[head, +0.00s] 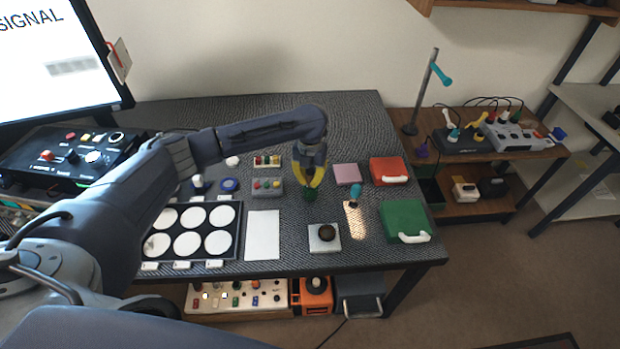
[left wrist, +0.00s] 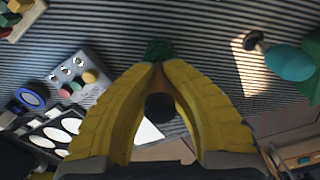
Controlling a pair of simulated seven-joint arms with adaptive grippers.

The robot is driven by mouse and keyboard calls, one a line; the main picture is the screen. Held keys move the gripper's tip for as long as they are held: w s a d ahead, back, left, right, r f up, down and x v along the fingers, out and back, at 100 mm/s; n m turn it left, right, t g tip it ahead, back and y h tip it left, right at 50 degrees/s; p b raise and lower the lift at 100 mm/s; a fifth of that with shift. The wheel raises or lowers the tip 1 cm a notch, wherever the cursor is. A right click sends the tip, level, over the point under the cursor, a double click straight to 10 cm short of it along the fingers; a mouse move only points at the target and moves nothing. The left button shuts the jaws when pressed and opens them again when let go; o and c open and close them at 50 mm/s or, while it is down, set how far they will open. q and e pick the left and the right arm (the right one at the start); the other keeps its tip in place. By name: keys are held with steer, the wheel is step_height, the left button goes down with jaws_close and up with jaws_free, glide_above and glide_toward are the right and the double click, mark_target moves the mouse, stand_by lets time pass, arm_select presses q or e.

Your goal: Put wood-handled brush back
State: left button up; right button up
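My left gripper (head: 310,178) points down over the middle of the table, its yellow fingers converging at the tips. In the left wrist view the fingertips (left wrist: 158,68) close around a slim brown piece with a dark round end (left wrist: 160,106), which looks like the wood-handled brush. A small green holder (head: 309,194) is right at the fingertips; it also shows in the left wrist view (left wrist: 157,48). Whether the brush sits in the holder or just above it is hidden by the fingers. My right gripper is not in view.
A teal bulb blower (head: 356,190) stands to the right. Nearby are a grey block with knobs (head: 267,187), a pink box (head: 346,174), a red case (head: 387,170), a green case (head: 404,218), a white pad with a dark lens (head: 325,244) and a white sheet (head: 263,236).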

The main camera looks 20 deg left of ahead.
arm_select(q)
steer(key=o, duration=0.5)
steer(key=shift+c, duration=0.2)
step_height(320, 180, up, 12)
steer(key=shift+r, duration=0.15)
stand_by(0.5)
